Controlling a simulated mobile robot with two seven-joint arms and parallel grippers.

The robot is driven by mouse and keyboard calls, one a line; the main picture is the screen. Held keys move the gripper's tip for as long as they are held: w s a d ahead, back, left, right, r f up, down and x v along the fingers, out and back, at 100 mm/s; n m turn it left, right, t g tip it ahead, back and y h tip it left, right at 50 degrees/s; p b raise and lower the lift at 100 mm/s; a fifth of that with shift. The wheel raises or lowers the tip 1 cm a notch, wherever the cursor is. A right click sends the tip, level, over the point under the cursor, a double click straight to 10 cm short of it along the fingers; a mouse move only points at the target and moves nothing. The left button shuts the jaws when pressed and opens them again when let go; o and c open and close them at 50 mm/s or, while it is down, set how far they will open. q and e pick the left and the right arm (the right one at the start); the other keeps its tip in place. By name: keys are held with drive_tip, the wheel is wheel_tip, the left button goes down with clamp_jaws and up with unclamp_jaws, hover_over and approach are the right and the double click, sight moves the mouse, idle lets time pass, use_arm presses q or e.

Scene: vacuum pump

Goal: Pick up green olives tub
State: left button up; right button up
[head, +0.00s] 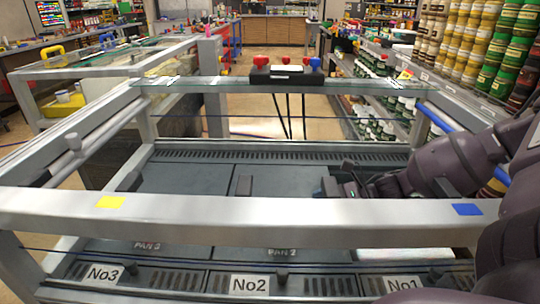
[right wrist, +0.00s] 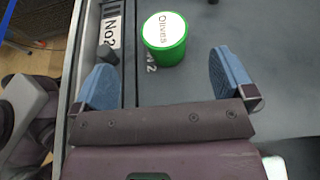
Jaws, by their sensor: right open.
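The green olives tub (right wrist: 172,52) stands on the dark panel in the right wrist view, its white lid marked "Olives" facing the camera. My right gripper (right wrist: 165,82) is open, with one blue-grey finger on each side of the picture. The tub is beyond the gap between the fingers, apart from both and nearer the picture's top. In the head view my right gripper (head: 338,186) is inside the metal frame, partly behind the front bar. I cannot make out the tub in the head view. My left gripper is not in view.
The frame's front bar (head: 250,208) runs across the head view. A glass strip with a red-and-blue-knobbed box (head: 287,76) spans the rear. Labels No3, No2 (head: 249,284) and No1 line the front panels. Shelves with stacked tubs (head: 470,45) stand at the right.

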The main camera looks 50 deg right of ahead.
drive_tip(key=w+a+f+b, duration=0.2)
drive_tip(key=w+a+f, duration=0.1)
drive_tip(key=shift+w+f+b, duration=0.2)
drive_tip(key=shift+w+b, duration=0.1)
drive_tip(key=shift+b, duration=0.1)
drive_tip(key=shift+w+a, duration=0.15)
drive_tip(key=shift+w, duration=0.05)
drive_tip(key=b+x, duration=0.1)
drive_tip(key=x, duration=0.1)
drive_tip(key=b+x, duration=0.1)
drive_tip(key=x, duration=0.1)
drive_tip(key=shift+w+f+b, duration=0.1)
drive_tip(key=shift+f+b, duration=0.15)
drive_tip(key=shift+b, duration=0.05)
drive_tip(key=shift+w, duration=0.2)
drive_tip(key=shift+w+a, duration=0.15)
drive_tip(key=shift+w, duration=0.05)
drive_tip(key=shift+r, duration=0.1)
drive_tip(key=shift+c, duration=1.1)
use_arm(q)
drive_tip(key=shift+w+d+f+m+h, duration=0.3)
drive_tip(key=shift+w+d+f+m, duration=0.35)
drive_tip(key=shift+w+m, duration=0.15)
use_arm(e)
drive_tip(key=c, duration=0.9)
